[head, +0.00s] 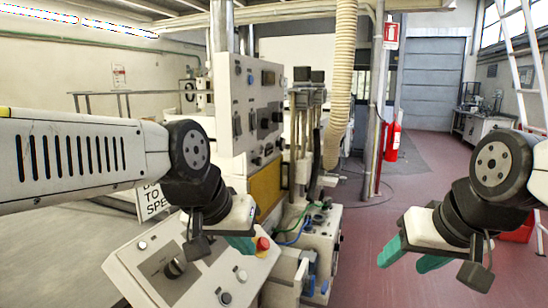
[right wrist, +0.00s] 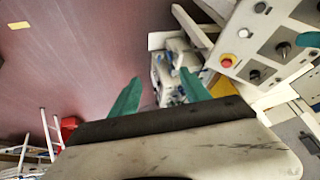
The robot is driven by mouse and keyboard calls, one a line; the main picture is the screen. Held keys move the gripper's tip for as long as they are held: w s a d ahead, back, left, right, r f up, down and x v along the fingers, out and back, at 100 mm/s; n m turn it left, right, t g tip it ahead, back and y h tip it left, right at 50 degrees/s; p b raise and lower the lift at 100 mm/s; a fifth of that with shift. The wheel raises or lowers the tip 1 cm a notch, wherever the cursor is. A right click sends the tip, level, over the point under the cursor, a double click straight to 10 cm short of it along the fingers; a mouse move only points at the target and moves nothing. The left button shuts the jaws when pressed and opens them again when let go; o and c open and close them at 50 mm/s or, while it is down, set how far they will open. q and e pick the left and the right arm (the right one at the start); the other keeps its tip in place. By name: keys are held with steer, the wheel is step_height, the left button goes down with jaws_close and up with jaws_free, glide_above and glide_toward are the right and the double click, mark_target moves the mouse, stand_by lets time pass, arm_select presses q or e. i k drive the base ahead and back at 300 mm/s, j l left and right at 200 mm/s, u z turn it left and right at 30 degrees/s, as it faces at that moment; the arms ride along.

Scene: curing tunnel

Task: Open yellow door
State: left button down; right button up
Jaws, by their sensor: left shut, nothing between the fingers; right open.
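The yellow door (head: 266,188) is a flat yellow-brown panel low on the grey machine cabinet, near the middle of the head view. Its lower left part is hidden behind my left gripper, and I cannot make out a handle. My left gripper (head: 242,243) has its teal fingers shut and empty, in front of and below the door, over the sloping control panel. My right gripper (head: 411,257) is open and empty, well to the right of the door above the red floor. In the right wrist view its teal fingers (right wrist: 160,92) stand apart with nothing between them.
A sloping control panel (head: 190,262) with knobs and a red button (head: 263,244) stands at the front. A grey machine unit (head: 318,240) with hoses is right of the door. A ladder (head: 522,65) stands far right. The red floor between is mostly free.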

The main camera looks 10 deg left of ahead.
mark_target(265, 186)
steer(key=i+l+u, duration=0.1)
steer(key=i+l, duration=0.35)
steer(key=l, duration=0.2)
steer(key=i+l+u, duration=0.3)
steer(key=i, duration=0.5)
